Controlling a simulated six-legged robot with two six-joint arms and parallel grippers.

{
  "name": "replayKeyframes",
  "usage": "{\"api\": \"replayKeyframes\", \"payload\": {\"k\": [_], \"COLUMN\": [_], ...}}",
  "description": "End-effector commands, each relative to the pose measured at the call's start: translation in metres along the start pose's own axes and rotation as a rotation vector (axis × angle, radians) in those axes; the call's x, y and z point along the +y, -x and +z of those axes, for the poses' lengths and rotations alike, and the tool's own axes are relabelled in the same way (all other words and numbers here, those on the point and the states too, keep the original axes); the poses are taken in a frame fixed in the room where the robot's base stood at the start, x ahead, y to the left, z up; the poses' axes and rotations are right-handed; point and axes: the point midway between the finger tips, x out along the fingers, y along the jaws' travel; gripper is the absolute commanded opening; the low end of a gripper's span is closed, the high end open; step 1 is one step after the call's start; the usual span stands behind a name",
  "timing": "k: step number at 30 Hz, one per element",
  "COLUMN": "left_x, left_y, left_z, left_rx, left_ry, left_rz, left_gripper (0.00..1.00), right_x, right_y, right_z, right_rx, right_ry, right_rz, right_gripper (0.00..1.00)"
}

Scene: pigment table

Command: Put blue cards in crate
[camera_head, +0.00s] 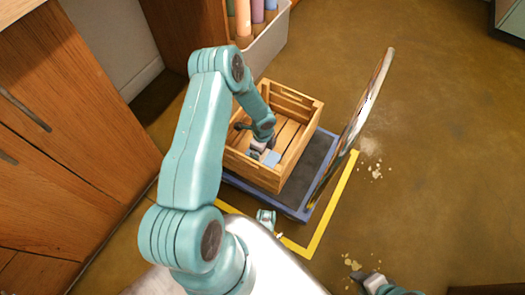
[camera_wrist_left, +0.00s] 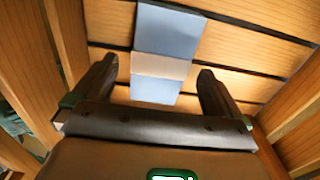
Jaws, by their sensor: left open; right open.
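The wooden slatted crate (camera_head: 254,171) stands on a blue cart. Inside it a small light-blue card (camera_head: 272,158) lies on the slatted floor. In the left wrist view blue cards (camera_wrist_left: 168,32) lie on the crate floor, with a pale band (camera_wrist_left: 160,66) across the blue; I cannot tell how many cards there are. My left gripper (camera_head: 258,150) reaches down into the crate; its two fingers (camera_wrist_left: 158,88) are open on either side of the blue piece, seemingly not touching it. My right gripper (camera_head: 366,279) is open and low over the floor at the bottom right, apart from the crate.
The blue cart (camera_head: 246,186) has a dark top, bare right of the crate. A thin upright round panel (camera_head: 350,133) stands at its right edge. A yellow line (camera_head: 330,212) marks the floor. A pale bin (camera_head: 272,45) of coloured rolls is behind; wooden cabinets (camera_head: 60,130) are left.

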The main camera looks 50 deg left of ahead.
Motion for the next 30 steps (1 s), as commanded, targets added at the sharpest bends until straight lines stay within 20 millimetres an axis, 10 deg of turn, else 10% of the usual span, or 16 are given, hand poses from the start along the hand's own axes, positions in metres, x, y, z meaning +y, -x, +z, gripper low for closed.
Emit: {"api": "replayKeyframes", "payload": {"k": [12, 30], "left_x": [0.0, 0.0], "left_y": [0.09, 0.096], "left_z": [0.0, 0.0], "left_rx": [0.0, 0.0], "left_ry": [-0.001, -0.001], "left_rz": [-0.001, 0.0], "left_gripper": [0.99, 0.99], "right_x": [-0.018, -0.019], "right_y": [0.034, 0.035], "right_z": [0.009, 0.01], "right_rx": [-0.025, -0.027], "right_ry": [0.025, 0.027], "right_rz": [-0.003, -0.003], "right_gripper": [0.43, 0.43]}}
